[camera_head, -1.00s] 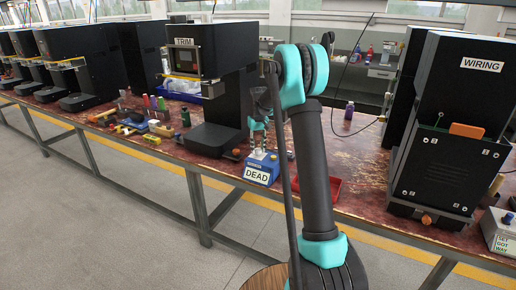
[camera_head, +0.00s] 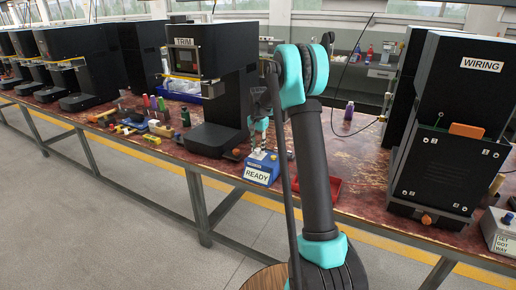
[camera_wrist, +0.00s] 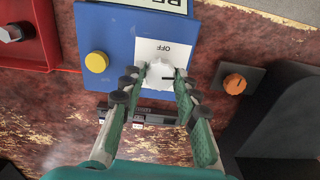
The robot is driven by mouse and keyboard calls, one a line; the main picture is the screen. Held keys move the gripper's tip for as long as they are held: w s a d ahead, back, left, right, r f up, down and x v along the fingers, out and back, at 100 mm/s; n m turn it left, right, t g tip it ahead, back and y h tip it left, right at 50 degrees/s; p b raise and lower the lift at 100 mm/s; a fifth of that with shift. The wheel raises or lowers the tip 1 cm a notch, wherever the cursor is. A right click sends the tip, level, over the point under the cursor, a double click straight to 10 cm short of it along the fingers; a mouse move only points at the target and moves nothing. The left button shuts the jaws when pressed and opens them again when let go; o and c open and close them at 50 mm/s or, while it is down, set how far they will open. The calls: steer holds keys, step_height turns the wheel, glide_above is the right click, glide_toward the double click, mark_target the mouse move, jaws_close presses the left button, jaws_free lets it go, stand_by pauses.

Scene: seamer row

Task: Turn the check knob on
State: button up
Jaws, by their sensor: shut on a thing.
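The blue box (camera_head: 262,168) stands at the front edge of the bench, and its front label reads READY. In the wrist view the blue box (camera_wrist: 113,37) carries a white plate marked OFF (camera_wrist: 165,48) with a white knob (camera_wrist: 158,74) on it. A dark mark on the knob points to the right in that view. My gripper (camera_wrist: 158,82) is shut on the knob, one finger on each side. In the head view my gripper (camera_head: 258,140) is small and partly hidden by my arm.
A yellow button (camera_wrist: 97,62) sits beside the plate. An orange knob (camera_wrist: 234,84) on a dark base is to its right, and a red tray (camera_wrist: 45,40) to its left. The black TRIM machine (camera_head: 225,75) stands close behind the box.

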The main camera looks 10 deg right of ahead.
mark_target(258, 149)
steer(key=shift+m, duration=0.7)
steer(key=o, duration=1.1)
steer(key=shift+o, duration=0.2)
step_height(258, 149, up, 12)
